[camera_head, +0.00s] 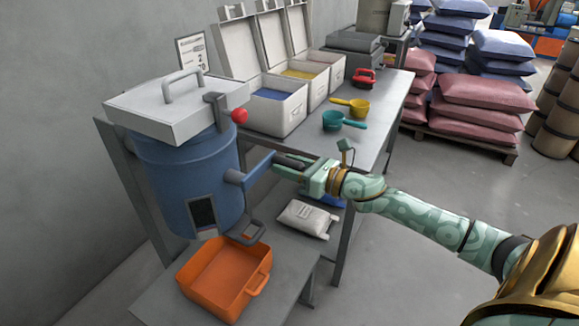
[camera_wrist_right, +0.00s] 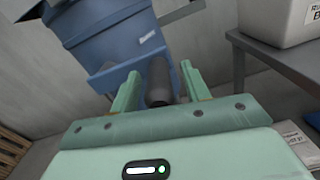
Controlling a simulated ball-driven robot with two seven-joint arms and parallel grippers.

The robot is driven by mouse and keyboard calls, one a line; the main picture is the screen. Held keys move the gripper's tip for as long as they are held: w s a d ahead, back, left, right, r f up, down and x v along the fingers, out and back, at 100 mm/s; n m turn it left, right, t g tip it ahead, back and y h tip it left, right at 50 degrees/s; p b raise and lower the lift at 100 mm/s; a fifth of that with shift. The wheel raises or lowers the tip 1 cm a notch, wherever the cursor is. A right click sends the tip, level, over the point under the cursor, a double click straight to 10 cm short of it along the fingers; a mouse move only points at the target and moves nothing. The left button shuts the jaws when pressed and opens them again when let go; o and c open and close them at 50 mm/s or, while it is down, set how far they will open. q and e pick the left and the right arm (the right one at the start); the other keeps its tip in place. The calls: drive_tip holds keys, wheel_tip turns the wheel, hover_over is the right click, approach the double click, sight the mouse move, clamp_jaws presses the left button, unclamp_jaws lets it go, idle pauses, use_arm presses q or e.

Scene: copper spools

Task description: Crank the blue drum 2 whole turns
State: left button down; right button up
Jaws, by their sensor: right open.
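The blue drum (camera_head: 190,175) stands upright at the left, with a grey lid (camera_head: 165,100) on it. A blue crank arm (camera_head: 252,168) sticks out of its right side and ends in a dark handle (camera_head: 290,160). My right gripper (camera_head: 283,167) is at that handle, reaching in from the right. In the right wrist view the dark handle (camera_wrist_right: 158,82) stands between the two green fingers of my open right gripper (camera_wrist_right: 160,85), with a gap visible beside it. The blue drum (camera_wrist_right: 110,30) fills the background there. My left gripper is not in view.
An orange tray (camera_head: 262,250) sits below the drum on a low grey bench. A white bag (camera_head: 305,218) lies to its right. A red knob (camera_head: 239,116) is by the lid. The table behind holds bins, a teal scoop (camera_head: 335,121) and a yellow scoop (camera_head: 358,107).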

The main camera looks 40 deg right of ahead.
clamp_jaws()
drive_tip(key=shift+f, duration=0.1)
